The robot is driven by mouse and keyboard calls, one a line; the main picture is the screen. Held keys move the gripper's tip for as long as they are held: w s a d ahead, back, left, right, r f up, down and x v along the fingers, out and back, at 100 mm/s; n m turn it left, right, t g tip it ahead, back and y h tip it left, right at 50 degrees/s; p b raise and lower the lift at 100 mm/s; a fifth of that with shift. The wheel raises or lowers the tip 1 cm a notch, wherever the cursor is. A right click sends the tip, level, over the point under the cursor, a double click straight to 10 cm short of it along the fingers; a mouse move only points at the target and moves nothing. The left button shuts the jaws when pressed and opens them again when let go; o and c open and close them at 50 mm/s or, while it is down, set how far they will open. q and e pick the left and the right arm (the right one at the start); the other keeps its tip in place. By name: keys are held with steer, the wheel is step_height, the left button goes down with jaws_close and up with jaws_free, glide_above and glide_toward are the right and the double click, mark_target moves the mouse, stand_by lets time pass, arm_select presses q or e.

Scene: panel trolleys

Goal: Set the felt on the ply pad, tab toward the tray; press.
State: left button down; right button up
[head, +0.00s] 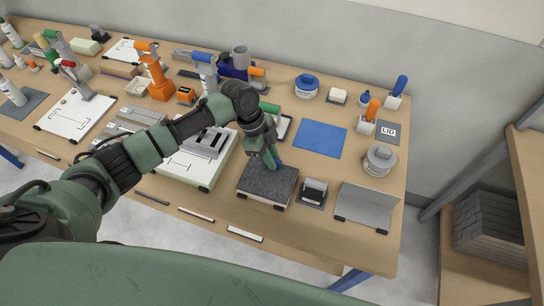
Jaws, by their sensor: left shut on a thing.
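The felt (262,182) is a dark grey square. It lies over a pale block, the ply pad (264,202), whose light front edge shows below it. My left gripper (277,169) reaches down over the far right part of the felt and is shut on it. A small blue patch shows at the fingers; I cannot tell whether it is the tab. The fingers hide part of the felt, and whether it rests flat there is unclear. A tray (287,128) with green in it stands behind the gripper, partly hidden by my arm. My right gripper is not in view.
A dark block in a holder (313,192) and a grey angled plate (364,205) stand to the right. A blue mat (320,139) and a round grey-lidded tub (379,160) lie behind. A white fixture board (200,166) stands left.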

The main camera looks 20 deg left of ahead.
arm_select(q)
steer(key=shift+f, duration=0.6)
steer(key=c, duration=1.3)
jaws_free()
steer(key=shift+r, duration=0.15)
steer(key=p+v, duration=0.6)
steer(key=v, duration=0.2)
